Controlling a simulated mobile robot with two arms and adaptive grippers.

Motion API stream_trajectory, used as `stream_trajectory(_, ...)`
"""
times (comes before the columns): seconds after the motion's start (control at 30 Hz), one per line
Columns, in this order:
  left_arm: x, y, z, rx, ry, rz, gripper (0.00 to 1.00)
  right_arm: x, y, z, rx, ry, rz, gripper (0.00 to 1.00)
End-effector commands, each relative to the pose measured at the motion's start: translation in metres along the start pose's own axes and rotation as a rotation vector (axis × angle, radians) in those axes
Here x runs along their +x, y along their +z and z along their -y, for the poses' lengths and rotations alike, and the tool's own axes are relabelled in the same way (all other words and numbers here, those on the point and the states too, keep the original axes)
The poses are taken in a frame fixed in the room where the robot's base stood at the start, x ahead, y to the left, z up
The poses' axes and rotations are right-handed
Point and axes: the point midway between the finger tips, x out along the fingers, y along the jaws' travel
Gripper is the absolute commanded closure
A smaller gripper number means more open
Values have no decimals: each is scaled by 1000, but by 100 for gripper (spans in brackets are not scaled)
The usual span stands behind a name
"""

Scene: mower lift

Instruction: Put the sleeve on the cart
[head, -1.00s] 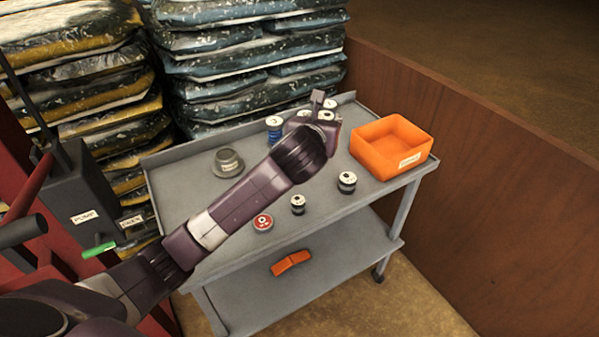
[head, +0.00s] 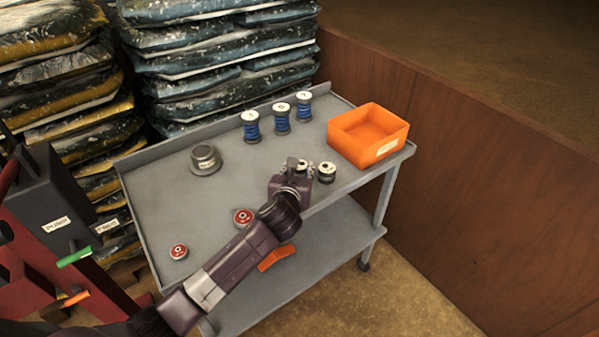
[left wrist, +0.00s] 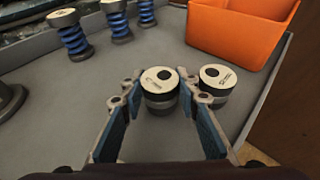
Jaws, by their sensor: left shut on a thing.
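My left gripper (head: 297,170) is low over the front right part of the grey cart's top (head: 180,200). In the left wrist view its two blue-padded fingers (left wrist: 160,98) are on either side of a short white-topped cylinder (left wrist: 160,82) with dark and grey bands, and are shut on it. A like cylinder (head: 327,173) stands just right of it, also in the left wrist view (left wrist: 214,78). A grey flanged, cup-like piece (head: 205,158) stands at the cart's back left. Labels are too small to read, so I cannot tell which piece is the sleeve.
Several blue spools (head: 282,120) stand at the back. An orange bin (head: 368,135) is at the right. Red-topped pieces (head: 178,251) sit at the front left. An orange item (head: 276,257) lies on the lower shelf. Stacked bags (head: 225,60) and a brown wall (head: 470,170) border the cart.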

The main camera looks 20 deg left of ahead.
Motion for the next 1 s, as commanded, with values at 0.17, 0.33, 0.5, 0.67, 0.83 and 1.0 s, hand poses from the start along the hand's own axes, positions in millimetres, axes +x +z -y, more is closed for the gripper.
stream_trajectory(0.17, 5, -10, 0, 0, -2, 6, 100, 2, 0, 0, 0, 0, 0, 70)
stream_trajectory(0.33, 5, -10, 0, 0, -2, 7, 100, 2, 0, 0, 1, 0, 0, 70)
stream_trajectory(0.5, 6, -14, 0, 0, 0, 2, 67, 2, 0, 1, 1, -1, 0, 70)
stream_trajectory(0.67, 5, -14, 0, 0, 0, 2, 53, 2, 0, 2, 2, -2, 0, 70)
stream_trajectory(0.83, 5, -14, 0, 0, 0, 2, 53, 2, 0, 3, 2, -3, 0, 70)
stream_trajectory(1.0, 2, -12, 0, 1, 0, 1, 53, 2, 0, 3, 2, -3, 0, 70)
